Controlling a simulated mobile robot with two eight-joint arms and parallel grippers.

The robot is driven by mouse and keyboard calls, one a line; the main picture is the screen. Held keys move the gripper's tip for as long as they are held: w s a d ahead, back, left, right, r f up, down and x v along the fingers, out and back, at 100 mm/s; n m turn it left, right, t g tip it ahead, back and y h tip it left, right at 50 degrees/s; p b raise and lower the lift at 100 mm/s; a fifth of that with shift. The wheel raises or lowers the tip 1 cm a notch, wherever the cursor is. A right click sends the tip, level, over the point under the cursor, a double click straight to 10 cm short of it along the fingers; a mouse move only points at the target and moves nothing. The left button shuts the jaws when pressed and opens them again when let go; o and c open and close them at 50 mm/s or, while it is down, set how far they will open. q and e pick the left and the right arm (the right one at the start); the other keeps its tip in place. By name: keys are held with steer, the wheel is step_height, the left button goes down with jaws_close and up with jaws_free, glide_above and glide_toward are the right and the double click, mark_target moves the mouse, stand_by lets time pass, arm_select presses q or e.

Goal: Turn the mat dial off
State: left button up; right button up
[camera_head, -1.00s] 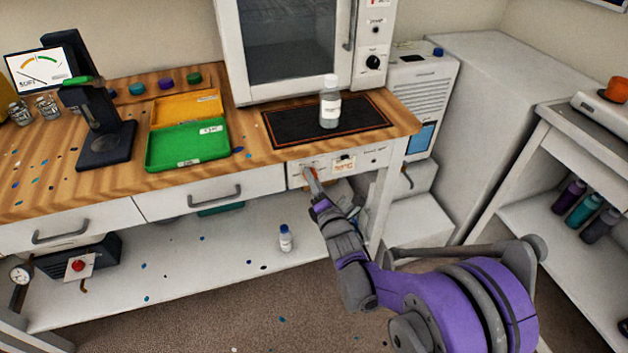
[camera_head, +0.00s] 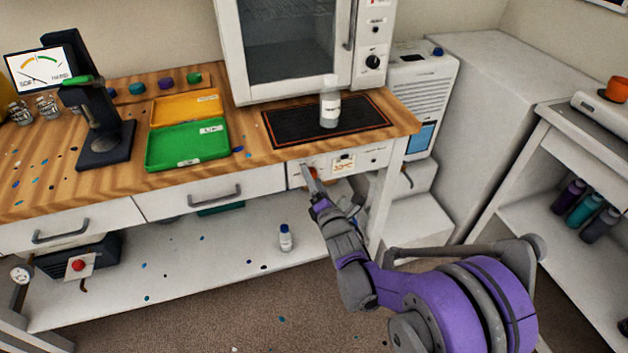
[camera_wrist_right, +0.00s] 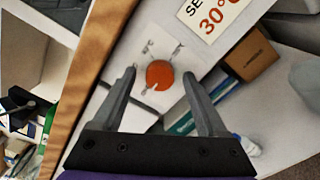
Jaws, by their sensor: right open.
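The mat dial is a round orange knob (camera_wrist_right: 160,74) on a white panel with small markings around it. My right gripper (camera_wrist_right: 159,80) is open, with one finger on each side of the dial and a gap visible to each finger. In the head view this gripper (camera_head: 308,172) is at the left end of the control panel (camera_head: 371,159) under the bench edge and mostly hides the dial. The black mat (camera_head: 287,126) with an orange border lies on the bench above. My left gripper is not in view.
A white-capped bottle (camera_head: 330,112) stands on the mat. A label reading "SET 30°" (camera_wrist_right: 219,15) is beside the dial. A drawer handle (camera_head: 214,195) sticks out left of the panel. Below, the lower shelf (camera_head: 190,265) holds a small bottle (camera_head: 285,238).

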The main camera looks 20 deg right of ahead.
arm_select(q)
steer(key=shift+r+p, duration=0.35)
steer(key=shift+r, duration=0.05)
arm_select(e)
steer(key=s, duration=1.1)
steer(key=shift+d, duration=0.2)
steer(key=s+f+m+g, duration=0.3)
steer(key=s+m+g, duration=0.4)
steer(key=s+m, duration=0.55)
steer(key=s+f+m+g, duration=0.3)
steer(key=s+m+g, duration=0.3)
steer(key=s+m, duration=0.65)
arm_select(q)
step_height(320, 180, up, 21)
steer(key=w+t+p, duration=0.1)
steer(key=p, duration=1.7)
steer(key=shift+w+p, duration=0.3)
arm_select(e)
step_height(320, 180, up, 21)
steer(key=shift+w+h, duration=0.3)
